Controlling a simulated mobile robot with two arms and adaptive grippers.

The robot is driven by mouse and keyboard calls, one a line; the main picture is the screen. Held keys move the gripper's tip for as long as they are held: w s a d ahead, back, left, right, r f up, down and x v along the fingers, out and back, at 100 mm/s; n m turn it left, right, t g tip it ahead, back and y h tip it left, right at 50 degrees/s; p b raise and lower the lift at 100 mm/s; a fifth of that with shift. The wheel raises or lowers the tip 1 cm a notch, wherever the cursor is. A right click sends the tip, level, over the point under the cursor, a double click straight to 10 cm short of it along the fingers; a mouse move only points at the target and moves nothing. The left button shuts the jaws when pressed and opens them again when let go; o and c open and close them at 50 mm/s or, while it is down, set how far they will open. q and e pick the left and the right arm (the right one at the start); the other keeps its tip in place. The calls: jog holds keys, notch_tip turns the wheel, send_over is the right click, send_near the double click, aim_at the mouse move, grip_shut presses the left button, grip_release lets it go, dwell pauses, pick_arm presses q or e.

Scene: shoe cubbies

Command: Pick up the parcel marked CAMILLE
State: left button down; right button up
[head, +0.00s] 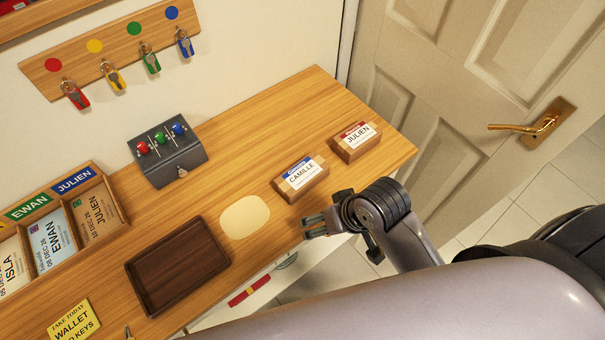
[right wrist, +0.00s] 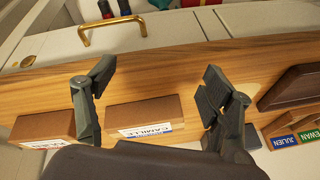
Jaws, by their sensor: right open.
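The CAMILLE parcel (head: 306,184), a small brown box with a blue-and-white label, lies on the wooden shelf top, right of the middle. In the right wrist view the CAMILLE parcel (right wrist: 145,110) lies between the directions of the two fingers, its label upside down. My right gripper (head: 308,226) is open and empty, by the shelf's front edge, just nearer than the parcel. In the right wrist view the gripper (right wrist: 158,77) has its fingers spread wide. I cannot tell its height above the shelf. My left gripper is not in view.
The JULIEN parcel (head: 352,152) stands close behind and right of CAMILLE. A pale oval patch (head: 245,218) and a dark tray (head: 214,266) lie to the left. A grey box with coloured knobs (head: 178,160) is at the wall. A door (head: 420,100) stands right.

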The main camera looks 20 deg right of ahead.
jog(key=w+a+r, duration=0.1)
jog(key=w+a, duration=0.1)
jog(key=w+a+r+m+y, duration=0.1)
jog(key=a, duration=0.1)
jog(key=w+a+r+m, duration=0.1)
jog(key=w+a+r, duration=0.1)
jog(key=shift+w+g, duration=0.35)
jog(key=shift+g, duration=0.05)
jog(key=w+d+r+m+g+h, duration=0.3)
jog(key=w+d+r+m, duration=0.2)
jog(key=w+r+m, duration=0.5)
jog(key=m, duration=0.1)
send_over(302, 173)
jog(key=f, duration=0.8)
jog(key=shift+s+d+f, duration=0.15)
jog(key=shift+s+f, duration=0.05)
jog(key=shift+f, duration=0.2)
jog(key=shift+w+f+p, duration=0.2)
jog(key=shift+f+p, duration=0.45)
jog(key=shift+f, duration=2.4)
jog(key=c, duration=1.4)
jog(key=shift+r, duration=0.1)
